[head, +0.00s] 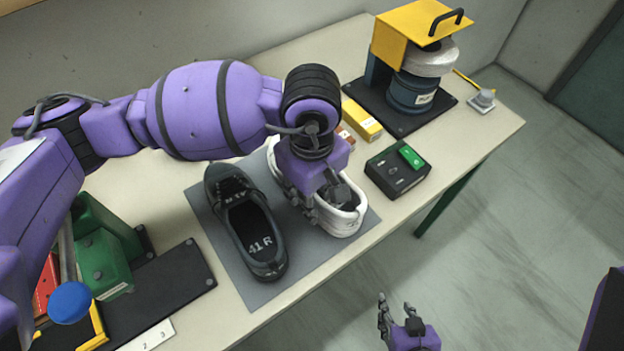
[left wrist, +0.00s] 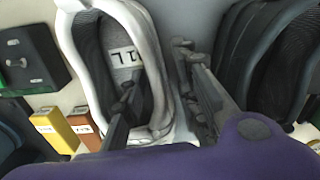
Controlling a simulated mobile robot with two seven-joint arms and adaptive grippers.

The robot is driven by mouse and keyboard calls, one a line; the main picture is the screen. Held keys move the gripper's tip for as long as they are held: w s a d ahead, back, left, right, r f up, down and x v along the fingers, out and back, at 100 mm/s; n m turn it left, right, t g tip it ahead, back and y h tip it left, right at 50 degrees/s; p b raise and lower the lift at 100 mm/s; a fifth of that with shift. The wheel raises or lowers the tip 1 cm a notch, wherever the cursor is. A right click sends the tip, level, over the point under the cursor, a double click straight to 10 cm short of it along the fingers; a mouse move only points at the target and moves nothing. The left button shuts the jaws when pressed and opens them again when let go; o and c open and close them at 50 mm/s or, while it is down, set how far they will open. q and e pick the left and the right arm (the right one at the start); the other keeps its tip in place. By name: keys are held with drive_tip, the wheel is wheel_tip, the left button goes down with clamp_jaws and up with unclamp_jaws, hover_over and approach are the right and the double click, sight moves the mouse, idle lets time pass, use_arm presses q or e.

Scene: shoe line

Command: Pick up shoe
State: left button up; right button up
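A white shoe (head: 349,222) lies on the right part of a grey mat (head: 290,292); it also shows in the left wrist view (left wrist: 82,50). A dark grey shoe (head: 268,255) marked "41 R" lies beside it on the left; part of it shows in the left wrist view (left wrist: 262,60). My left gripper (head: 325,202) is down at the white shoe and partly hides it. Its fingers (left wrist: 160,95) are apart, one at the shoe's opening and one outside, on the dark shoe's side. I cannot tell whether they touch. My right gripper (head: 397,306) is empty, fingers apart, off the table's front edge.
A yellow-topped press (head: 415,60) stands at the back right. Green blocks (head: 103,262) and a black plate (head: 165,290) are at the left.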

use_arm(q)
clamp_jaws()
drive_tip(key=shift+r, duration=0.15)
idle(0.4)
